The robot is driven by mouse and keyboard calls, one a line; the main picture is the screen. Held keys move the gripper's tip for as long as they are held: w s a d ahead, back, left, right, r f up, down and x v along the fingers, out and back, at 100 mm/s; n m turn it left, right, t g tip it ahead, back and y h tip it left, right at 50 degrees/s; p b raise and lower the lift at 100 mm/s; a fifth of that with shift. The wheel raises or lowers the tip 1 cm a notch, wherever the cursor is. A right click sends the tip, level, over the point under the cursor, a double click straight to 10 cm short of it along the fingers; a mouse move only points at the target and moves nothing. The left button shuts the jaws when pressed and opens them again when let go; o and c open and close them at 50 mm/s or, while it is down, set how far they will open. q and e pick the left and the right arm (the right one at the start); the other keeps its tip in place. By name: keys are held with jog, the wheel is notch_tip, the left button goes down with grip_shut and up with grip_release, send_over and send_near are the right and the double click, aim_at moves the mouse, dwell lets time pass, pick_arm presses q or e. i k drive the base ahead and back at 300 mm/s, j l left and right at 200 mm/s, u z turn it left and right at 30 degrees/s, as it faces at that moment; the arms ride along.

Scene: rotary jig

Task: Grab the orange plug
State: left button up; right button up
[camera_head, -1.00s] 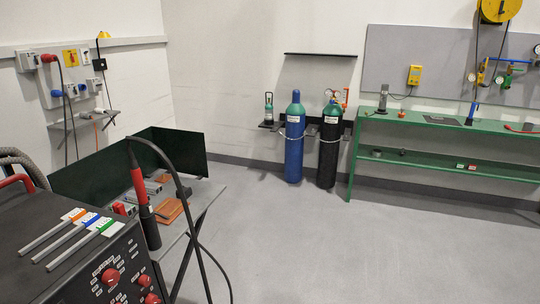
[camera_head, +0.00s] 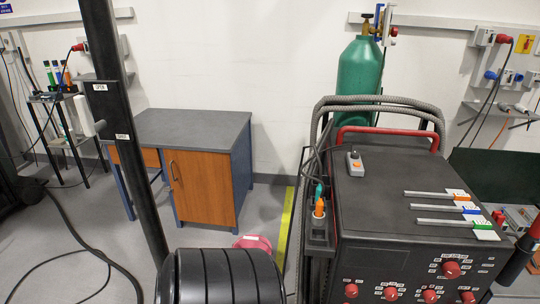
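A small orange plug (camera_head: 319,207) stands upright on the left side of the black machine (camera_head: 385,205), in a narrow black holder (camera_head: 317,236). A pale part shows just below its orange body. A teal plug (camera_head: 319,190) stands right behind it. Cables and the holder's rim hide the lower ends of both. Neither of my grippers is in view.
Grey hoses (camera_head: 375,101) and a red handle (camera_head: 388,131) rise behind the machine. A grey switch box (camera_head: 354,162) lies on its top. A green gas cylinder (camera_head: 361,75) stands behind. A black post (camera_head: 130,140) stands left. Floor before the wooden desk (camera_head: 203,183) is partly clear.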

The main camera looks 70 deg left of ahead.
aim_at(320, 204)
jog(key=u, duration=1.95)
jog(key=i+l+u, duration=0.15)
jog(key=l+u, duration=0.15)
jog(key=l, duration=0.65)
jog(key=l+u, duration=0.3)
jog(key=l, duration=0.7)
